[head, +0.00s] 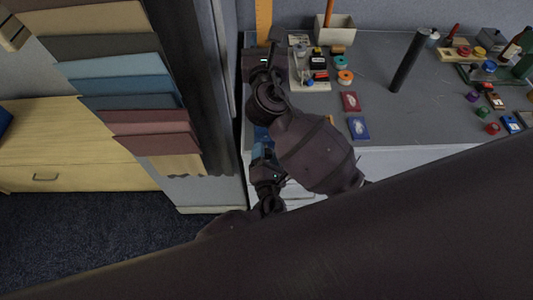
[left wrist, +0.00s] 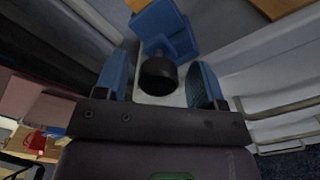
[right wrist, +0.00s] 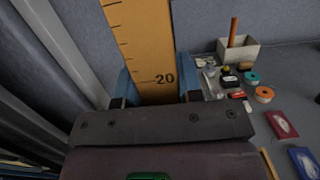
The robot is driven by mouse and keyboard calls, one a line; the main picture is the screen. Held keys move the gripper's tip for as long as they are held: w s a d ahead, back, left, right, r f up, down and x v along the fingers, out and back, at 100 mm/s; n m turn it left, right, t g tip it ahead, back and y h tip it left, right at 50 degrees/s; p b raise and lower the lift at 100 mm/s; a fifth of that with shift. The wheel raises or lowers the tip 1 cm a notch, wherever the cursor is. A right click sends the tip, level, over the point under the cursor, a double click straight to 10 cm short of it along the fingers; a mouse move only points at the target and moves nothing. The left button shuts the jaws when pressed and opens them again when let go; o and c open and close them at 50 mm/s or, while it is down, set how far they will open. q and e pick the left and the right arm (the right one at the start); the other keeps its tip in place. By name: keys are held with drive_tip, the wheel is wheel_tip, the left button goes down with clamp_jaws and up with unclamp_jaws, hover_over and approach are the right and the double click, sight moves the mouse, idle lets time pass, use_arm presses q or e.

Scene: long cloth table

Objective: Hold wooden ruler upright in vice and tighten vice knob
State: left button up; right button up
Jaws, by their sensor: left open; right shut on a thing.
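The wooden ruler (head: 264,20) stands upright at the table's left end. It also shows in the right wrist view (right wrist: 147,40), with the mark 20 low between my fingers. My right gripper (right wrist: 156,82) is shut on the ruler's edges. The blue vice (left wrist: 165,30) is at the table's front left edge, partly hidden by my arm in the head view. Its black round knob (left wrist: 158,76) faces the left wrist camera. My left gripper (left wrist: 163,70) is open, with one blue finger on each side of the knob. The ruler's lower end is hidden in the head view.
A grey tabletop (head: 380,115) extends right. A pen box (head: 336,32), tape rolls (head: 345,77), red packet (head: 350,101) and blue packet (head: 358,127) lie near my right arm. Hanging colour samples (head: 120,85) are left.

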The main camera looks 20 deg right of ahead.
use_arm(q)
drive_tip(key=v, duration=1.2)
drive_tip(key=shift+r, duration=0.1)
use_arm(e)
drive_tip(key=o, duration=1)
drive_tip(key=v, duration=1.2)
drive_tip(key=shift+a, duration=0.1)
